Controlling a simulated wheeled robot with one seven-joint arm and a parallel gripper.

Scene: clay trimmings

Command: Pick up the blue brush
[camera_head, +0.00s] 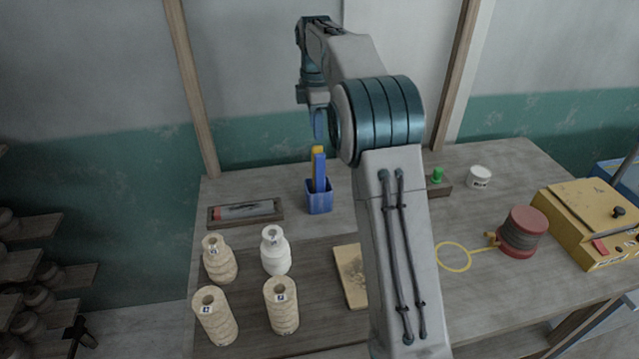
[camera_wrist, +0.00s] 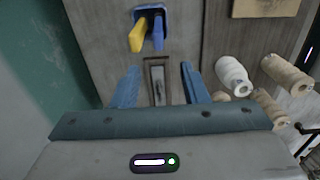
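The blue brush (camera_head: 319,172) stands upright beside a yellow-handled one (camera_head: 317,150) in a blue square cup (camera_head: 319,202) on the table. In the wrist view the blue brush (camera_wrist: 158,34) and the yellow one (camera_wrist: 138,36) point toward the camera from the cup (camera_wrist: 170,16) at the top. My gripper (camera_wrist: 160,67) is open and empty, its two blue fingers spread wide. In the head view my gripper (camera_head: 319,125) is above the cup, apart from the brushes. Its far finger is hidden there.
A shallow wooden tray (camera_head: 275,216) with a grey, red-ended tool lies left of the cup. Several ribbed bottles stand in front, one white (camera_head: 276,253). A tan board (camera_head: 346,275), red spool (camera_head: 522,232), yellow machine (camera_head: 580,215) and white jar (camera_head: 479,177) also occupy the table.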

